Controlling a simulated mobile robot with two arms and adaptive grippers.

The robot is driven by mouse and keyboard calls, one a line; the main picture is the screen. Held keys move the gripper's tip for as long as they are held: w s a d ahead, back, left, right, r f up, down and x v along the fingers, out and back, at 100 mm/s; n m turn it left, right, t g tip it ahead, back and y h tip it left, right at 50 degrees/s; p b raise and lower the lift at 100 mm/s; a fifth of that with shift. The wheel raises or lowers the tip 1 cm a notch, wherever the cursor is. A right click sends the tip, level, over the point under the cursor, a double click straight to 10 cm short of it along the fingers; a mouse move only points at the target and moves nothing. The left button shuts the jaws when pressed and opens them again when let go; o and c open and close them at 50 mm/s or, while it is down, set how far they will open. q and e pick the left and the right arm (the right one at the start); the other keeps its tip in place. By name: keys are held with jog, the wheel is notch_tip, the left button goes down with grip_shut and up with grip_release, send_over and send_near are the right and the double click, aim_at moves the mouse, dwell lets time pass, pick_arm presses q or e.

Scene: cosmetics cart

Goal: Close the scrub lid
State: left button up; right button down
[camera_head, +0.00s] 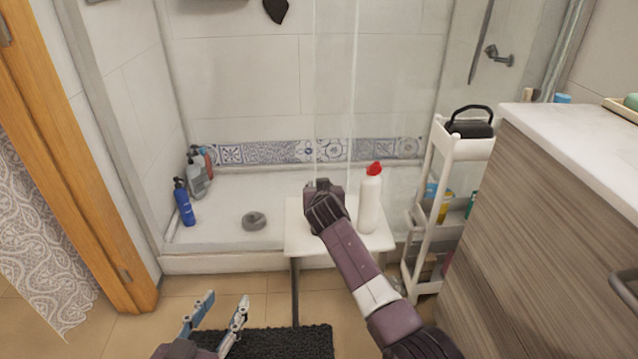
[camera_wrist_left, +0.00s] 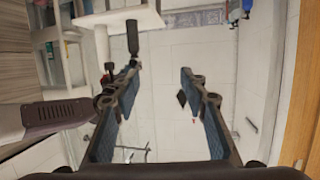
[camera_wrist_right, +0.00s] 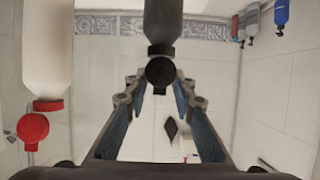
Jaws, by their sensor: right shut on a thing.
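The scrub (camera_wrist_right: 163,20) is a dark grey bottle standing on the white side table. Its round black lid (camera_wrist_right: 160,72) sticks out toward the camera in the right wrist view and looks open. My right gripper (camera_wrist_right: 157,84) is around the lid, a finger on each side, and shut on it. In the head view my right gripper (camera_head: 323,188) is over the table and hides the scrub. The scrub also shows in the left wrist view (camera_wrist_left: 132,38). My left gripper (camera_head: 217,312) is open and empty, low over the floor to the left of the table.
The white side table (camera_head: 300,236) also holds a white bottle with a red cap (camera_head: 369,200), close to the right of my right gripper. A white shelf cart (camera_head: 421,215) stands at right beside the wooden cabinet. Several bottles (camera_head: 183,203) stand in the shower corner. A dark mat lies below.

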jog(key=shift+w+r+g+p, duration=0.15)
jog(key=shift+g+p, duration=0.35)
jog(key=shift+p, duration=0.4)
jog(key=shift+w+g+p, duration=0.2)
jog(key=shift+g+p, duration=0.5)
jog(key=shift+p, duration=0.2)
pick_arm(q)
jog(key=s+a+f+g+y, duration=0.1)
jog(key=s+a+f+g, duration=0.2)
jog(key=s, duration=0.6)
jog(key=s+a+f+g+y, duration=0.1)
jog(key=s+a+f+g, duration=0.2)
jog(key=s+f+g, duration=0.4)
jog(key=shift+s+a+f+n+g+y, duration=0.3)
jog(key=shift+s+f, duration=0.7)
jog(key=shift+f, duration=0.75)
pick_arm(e)
jog(key=shift+f, duration=0.2)
pick_arm(q)
jog(key=shift+d, duration=0.1)
pick_arm(e)
jog(key=c, duration=1.6)
grip_release()
jog(key=shift+v, duration=5.95)
